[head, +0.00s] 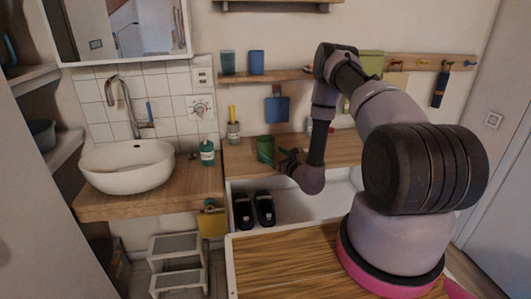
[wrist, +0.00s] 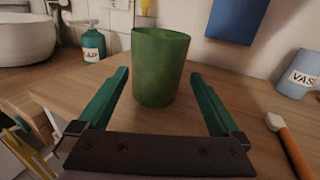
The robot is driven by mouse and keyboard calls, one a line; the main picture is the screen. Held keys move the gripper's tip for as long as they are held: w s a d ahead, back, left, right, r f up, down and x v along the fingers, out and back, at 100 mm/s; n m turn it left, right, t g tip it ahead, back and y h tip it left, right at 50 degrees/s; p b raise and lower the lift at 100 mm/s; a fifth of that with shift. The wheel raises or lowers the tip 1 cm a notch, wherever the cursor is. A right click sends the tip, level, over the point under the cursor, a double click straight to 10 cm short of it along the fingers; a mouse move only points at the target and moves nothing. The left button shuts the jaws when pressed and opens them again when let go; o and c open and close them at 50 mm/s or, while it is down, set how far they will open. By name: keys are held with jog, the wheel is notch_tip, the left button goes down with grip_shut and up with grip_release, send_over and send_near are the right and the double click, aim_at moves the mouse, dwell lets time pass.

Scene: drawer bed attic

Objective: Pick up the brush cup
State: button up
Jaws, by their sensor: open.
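A green cup (wrist: 160,65) stands upright on the wooden counter, straight ahead of my gripper in the wrist view; its inside is mostly hidden. It also shows in the head view (head: 265,149). My gripper (wrist: 158,76) is open, with one green finger on each side of the cup's outline. I see no clear contact, and cannot tell how far the cup is between the fingertips. In the head view my gripper (head: 283,158) is just right of the cup. A second, greyish cup (head: 233,131) holding yellow sticks stands farther back left.
A green soap bottle (head: 207,153) and white basin (head: 127,166) are left. In the wrist view, an orange-handled tool (wrist: 289,146) and a pale blue container marked "VAS" (wrist: 298,75) lie right. A shelf (head: 260,77) hangs above. Black slippers (head: 254,210) are below the counter.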

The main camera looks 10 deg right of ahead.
jog(key=x, duration=0.6)
jog(key=shift+s+a, duration=0.1)
jog(key=c, duration=1.3)
jog(key=shift+r, duration=0.1)
jog(key=shift+r, duration=4.8)
